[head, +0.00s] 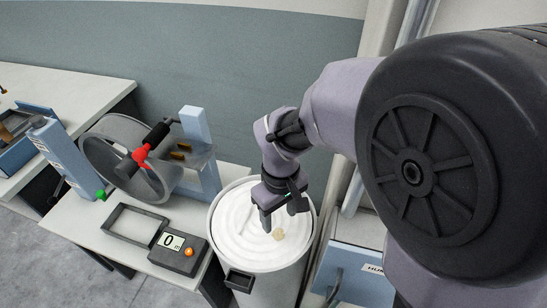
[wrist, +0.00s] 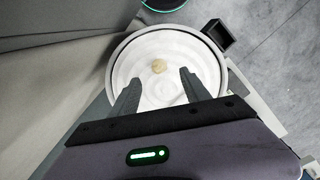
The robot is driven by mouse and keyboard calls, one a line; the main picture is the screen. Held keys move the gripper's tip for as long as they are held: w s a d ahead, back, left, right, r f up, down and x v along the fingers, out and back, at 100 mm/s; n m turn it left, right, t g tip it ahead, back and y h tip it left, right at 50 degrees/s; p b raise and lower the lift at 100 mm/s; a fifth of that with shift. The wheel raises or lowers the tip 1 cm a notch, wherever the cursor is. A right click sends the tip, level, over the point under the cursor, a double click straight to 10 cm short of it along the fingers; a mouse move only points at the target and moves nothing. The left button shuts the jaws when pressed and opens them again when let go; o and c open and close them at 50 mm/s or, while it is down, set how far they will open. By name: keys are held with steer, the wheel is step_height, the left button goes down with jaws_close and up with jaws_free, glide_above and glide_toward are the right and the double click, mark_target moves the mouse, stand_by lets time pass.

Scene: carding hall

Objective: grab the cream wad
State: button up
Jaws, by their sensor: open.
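The cream wad (head: 278,234) is a small beige lump lying on the white coiled fill of a round can (head: 226,262). In the wrist view the wad (wrist: 158,66) sits on the white surface, beyond my fingertips and roughly between their lines. My gripper (head: 268,222) points down over the can, close beside the wad in the head view. In the wrist view my gripper (wrist: 156,78) has its two fingers spread wide apart with nothing between them. The wad is fully visible in the wrist view, and no finger visibly touches it.
A small dark box (head: 239,280) is fixed on the can's outside. Left of the can, a table holds a grey drum machine (head: 120,160) with a red-and-black handle, a display box (head: 178,256) reading 0, and an empty dark frame (head: 135,225). A blue cabinet (head: 350,275) stands at right.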

mark_target(279, 231)
steer(key=f+b, duration=0.1)
steer(key=f, duration=0.2)
steer(key=f+b, duration=0.1)
steer(key=f, duration=0.2)
steer(key=f+b, duration=0.2)
steer(key=f, duration=0.1)
steer(key=shift+w, duration=0.35)
steer(key=shift+d+r, duration=0.1)
steer(key=shift+r, duration=0.1)
steer(key=shift+c, duration=0.6)
jaws_close()
